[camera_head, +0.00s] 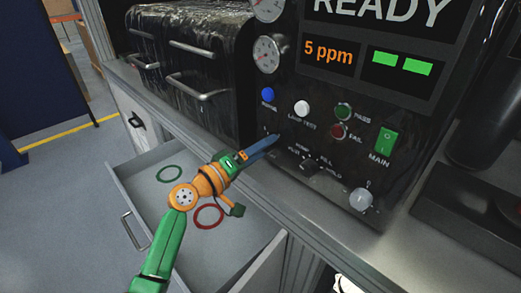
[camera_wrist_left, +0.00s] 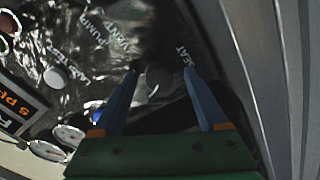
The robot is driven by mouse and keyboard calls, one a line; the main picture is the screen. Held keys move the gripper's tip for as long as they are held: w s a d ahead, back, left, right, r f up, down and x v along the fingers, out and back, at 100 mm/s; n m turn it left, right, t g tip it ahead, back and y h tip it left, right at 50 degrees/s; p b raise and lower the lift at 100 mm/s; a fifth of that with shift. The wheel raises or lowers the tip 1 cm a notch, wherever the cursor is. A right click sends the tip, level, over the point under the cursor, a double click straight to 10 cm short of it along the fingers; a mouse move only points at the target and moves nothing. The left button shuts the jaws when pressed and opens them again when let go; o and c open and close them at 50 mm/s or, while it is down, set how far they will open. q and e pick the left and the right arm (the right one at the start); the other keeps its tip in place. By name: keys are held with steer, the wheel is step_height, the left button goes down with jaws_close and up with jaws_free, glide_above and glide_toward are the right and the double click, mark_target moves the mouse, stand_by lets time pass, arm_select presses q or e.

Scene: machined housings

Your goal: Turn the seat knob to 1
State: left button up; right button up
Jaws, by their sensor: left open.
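The seat knob (camera_wrist_left: 158,79) is a dark grey, rounded knob beside the "SEAT" label in the left wrist view. In the head view it is hidden behind my left fingers. My left gripper (camera_head: 268,145) is at the lower left of the black control panel (camera_head: 283,105), below the blue button. In the left wrist view its two blue fingers (camera_wrist_left: 161,71) are open, one on each side of the knob with gaps to it. I cannot read the knob's setting. My right gripper is not in view.
A black selector (camera_head: 308,166), a white knob (camera_head: 361,199) and the green main switch (camera_head: 383,141) sit to the right on the panel. An open drawer (camera_head: 135,170) with a green ring (camera_head: 169,173) and a red ring (camera_head: 209,216) lies below my arm. The counter edge runs beneath the panel.

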arm_select(q)
steer(key=b+v, duration=0.1)
steer(key=v, duration=0.6)
